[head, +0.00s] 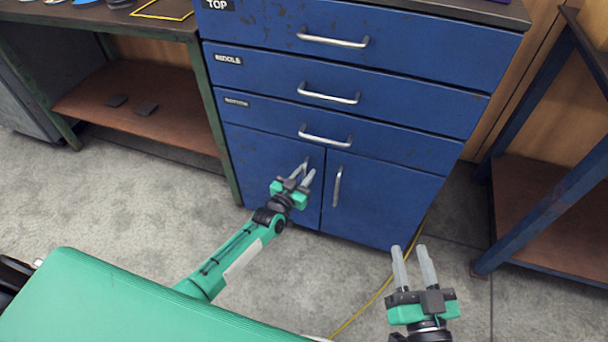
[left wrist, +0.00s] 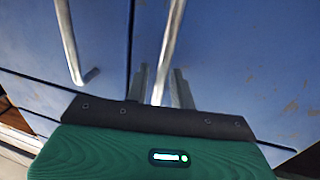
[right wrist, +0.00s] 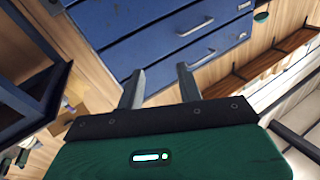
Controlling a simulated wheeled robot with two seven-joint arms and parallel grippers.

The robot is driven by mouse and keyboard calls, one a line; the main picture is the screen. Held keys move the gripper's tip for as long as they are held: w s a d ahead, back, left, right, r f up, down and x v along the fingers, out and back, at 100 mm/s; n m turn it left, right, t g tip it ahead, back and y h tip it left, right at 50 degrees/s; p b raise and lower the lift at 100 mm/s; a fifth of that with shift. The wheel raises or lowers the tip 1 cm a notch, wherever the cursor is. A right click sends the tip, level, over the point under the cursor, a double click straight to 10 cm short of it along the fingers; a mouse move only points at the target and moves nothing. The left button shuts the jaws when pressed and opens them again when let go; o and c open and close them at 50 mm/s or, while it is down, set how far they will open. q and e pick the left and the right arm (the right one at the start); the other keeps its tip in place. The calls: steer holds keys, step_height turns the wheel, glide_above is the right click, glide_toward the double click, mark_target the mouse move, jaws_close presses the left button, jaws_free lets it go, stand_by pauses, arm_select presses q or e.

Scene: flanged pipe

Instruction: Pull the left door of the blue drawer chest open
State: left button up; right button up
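The blue drawer chest (head: 345,70) stands ahead, with three drawers above two lower doors. Its left door (head: 256,160) looks closed, flush with the right door (head: 385,195). My left gripper (head: 302,176) is at the left door's upright metal handle and hides part of it in the head view. In the left wrist view the handle bar (left wrist: 171,40) runs down between the two fingers, with a gap visible beside it; the fingers look spread, not clamped. My right gripper (head: 414,262) is open and empty, in front of the chest's right side, low over the floor.
A dark workbench (head: 100,20) with a brown lower shelf (head: 150,108) stands left of the chest. A blue-framed shelf unit (head: 545,205) stands to the right. A yellow cable (head: 372,298) lies on the grey floor. Floor in front of the doors is otherwise clear.

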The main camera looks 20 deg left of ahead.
arm_select(q)
jaws_close()
steer(key=shift+s, duration=0.2)
